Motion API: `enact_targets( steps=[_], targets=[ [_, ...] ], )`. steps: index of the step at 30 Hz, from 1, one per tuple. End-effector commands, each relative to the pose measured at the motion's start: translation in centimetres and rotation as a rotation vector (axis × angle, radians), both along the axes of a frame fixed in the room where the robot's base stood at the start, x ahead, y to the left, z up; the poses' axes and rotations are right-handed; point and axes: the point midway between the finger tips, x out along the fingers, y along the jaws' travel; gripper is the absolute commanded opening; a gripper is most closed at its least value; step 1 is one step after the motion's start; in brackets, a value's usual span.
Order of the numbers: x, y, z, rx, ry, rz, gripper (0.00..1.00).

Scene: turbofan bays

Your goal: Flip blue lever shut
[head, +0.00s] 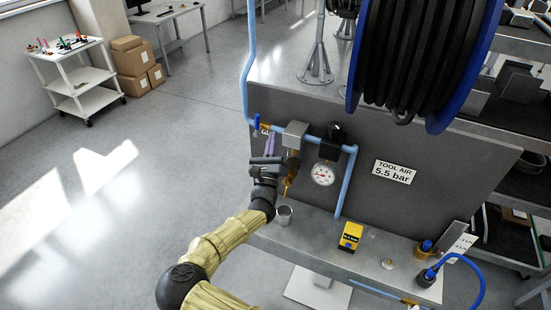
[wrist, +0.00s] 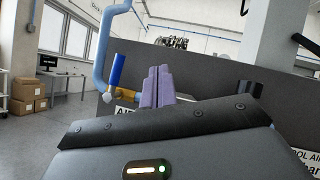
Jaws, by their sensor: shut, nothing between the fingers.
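The blue lever (head: 257,121) stands roughly upright on a brass valve (head: 265,128) at the left end of the panel's blue pipe. In the wrist view the lever (wrist: 117,71) also stands upright, tilted slightly right, above the brass valve body (wrist: 127,96). My gripper (head: 270,142) is just below and right of the valve in the head view. Its pale purple fingers (wrist: 158,84) are shut and empty. In the wrist view they are right of the lever, with a visible gap, and hide the pipe behind them.
A grey block (head: 295,134), pressure gauge (head: 322,174) and black regulator (head: 332,134) sit right of the valve. Open floor (head: 130,200) lies to the left.

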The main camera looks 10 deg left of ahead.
Motion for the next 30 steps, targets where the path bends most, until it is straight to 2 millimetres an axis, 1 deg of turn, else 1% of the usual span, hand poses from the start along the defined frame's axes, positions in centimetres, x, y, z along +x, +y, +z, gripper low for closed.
enact_targets(
  steps=[1, 9, 13, 18, 30],
  targets=[
    [-0.7, -0.3, -0.3, 0.0, 0.0, -0.002, 0.0],
    [-4.4, -1.8, -0.5, 0.0, 0.0, -0.001, 0.0],
    [-5.6, -2.1, -0.4, 0.0, 0.0, 0.001, 0.0],
    [-6.1, -2.2, -0.3, 0.0, 0.001, 0.005, 0.0],
    [-6.0, -2.2, -0.3, 0.0, 0.001, 0.005, 0.0]
  ],
)
